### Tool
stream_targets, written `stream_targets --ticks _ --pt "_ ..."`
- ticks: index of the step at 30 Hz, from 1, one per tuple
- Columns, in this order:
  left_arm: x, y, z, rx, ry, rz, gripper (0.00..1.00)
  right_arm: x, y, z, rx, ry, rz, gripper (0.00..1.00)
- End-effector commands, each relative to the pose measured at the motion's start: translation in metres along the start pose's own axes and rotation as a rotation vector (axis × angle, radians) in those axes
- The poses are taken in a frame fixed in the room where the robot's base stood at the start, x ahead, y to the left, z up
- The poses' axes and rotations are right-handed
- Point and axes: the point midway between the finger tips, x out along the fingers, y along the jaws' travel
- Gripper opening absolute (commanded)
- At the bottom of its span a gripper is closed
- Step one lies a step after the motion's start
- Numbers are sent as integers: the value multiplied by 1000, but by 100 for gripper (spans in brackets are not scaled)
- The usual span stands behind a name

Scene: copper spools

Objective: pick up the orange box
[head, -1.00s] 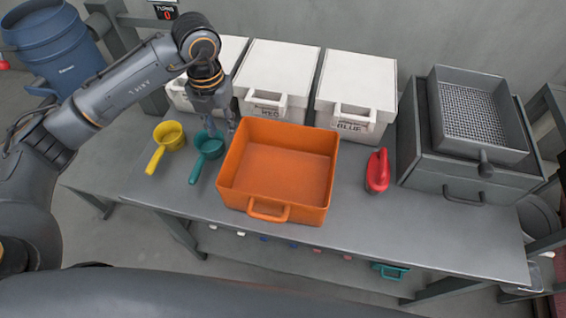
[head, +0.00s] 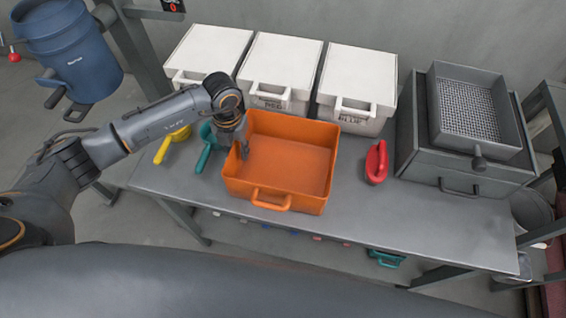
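The orange box (head: 285,165) is an open, shallow tray with a front handle, standing empty on the grey table in the head view. My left gripper (head: 241,150) points down at the left wall of the box, near its back left corner. Its fingers seem to reach around or just inside that wall; I cannot tell whether they touch it or are closed. My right gripper is not in view.
Three white lidded boxes (head: 283,62) stand along the back. A teal scoop (head: 204,160) and a yellow scoop (head: 164,150) lie left of the orange box. A red scoop (head: 376,165) and a grey drawer unit with a sieve tray (head: 470,110) are at right.

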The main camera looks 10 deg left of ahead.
Motion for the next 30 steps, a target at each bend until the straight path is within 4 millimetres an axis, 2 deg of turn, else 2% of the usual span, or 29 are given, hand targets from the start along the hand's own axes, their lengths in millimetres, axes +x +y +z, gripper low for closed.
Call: stream_targets --ticks 5,9,10,24,30 --pt "0 0 0 0 0 0 30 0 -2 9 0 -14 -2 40" --pt "0 0 0 0 0 -1 4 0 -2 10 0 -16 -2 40" --pt "0 0 0 0 0 0 0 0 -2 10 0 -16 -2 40" --pt "-2 0 1 0 -2 -1 0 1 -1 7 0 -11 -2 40" --pt "-17 -1 2 1 -7 -2 0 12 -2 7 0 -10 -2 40"
